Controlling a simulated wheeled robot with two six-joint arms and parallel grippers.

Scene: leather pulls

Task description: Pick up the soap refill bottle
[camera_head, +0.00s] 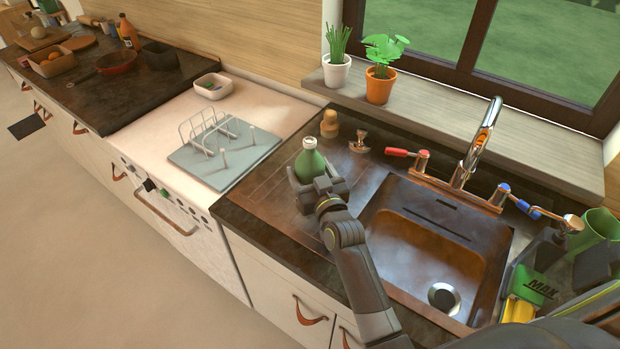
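The soap refill bottle (310,164) is green with a pale cap. It is upright over the ribbed drainboard left of the sink. My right gripper (318,187) is at the bottle, with its dark fingers around the lower part. The fingers and wrist hide the bottle's base. I cannot tell whether the fingers press on the bottle or whether its base rests on the drainboard. My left gripper is not in view.
The copper sink (395,235) and its tap (484,135) are right of the bottle. A wooden-topped brush (329,124) and a small brass item (360,141) stand behind it. A dish rack (212,135) on a grey mat is to the left. Potted plants (379,88) line the sill.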

